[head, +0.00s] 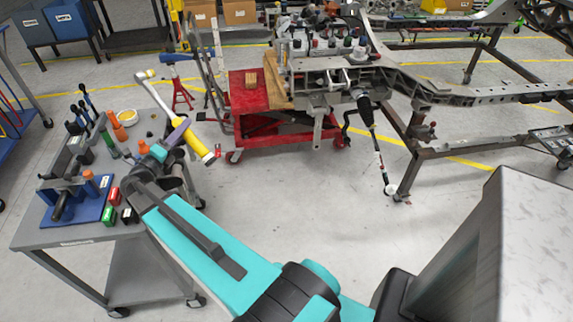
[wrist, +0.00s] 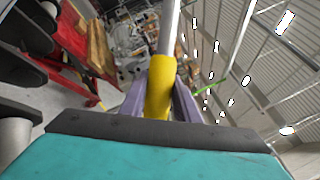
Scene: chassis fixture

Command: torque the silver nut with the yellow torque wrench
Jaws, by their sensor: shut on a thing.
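The yellow torque wrench (head: 197,146) is held up over the right edge of the grey cart in the head view, tilted, with its head toward the upper left. My gripper (head: 176,132), with purple fingers, is shut around its yellow handle. In the wrist view the yellow handle (wrist: 160,88) sits between the two purple fingers of my gripper (wrist: 160,104), and a silver shaft runs on upward from it. The chassis frame (head: 480,93) stands at the right, well apart from the wrench. I cannot make out the silver nut in either view.
The grey cart (head: 60,238) at the left bears a blue fixture (head: 75,205), small coloured boxes and several tools. A red cart (head: 250,100) stands beside the chassis. A pale block (head: 545,240) fills the lower right. The floor between is clear.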

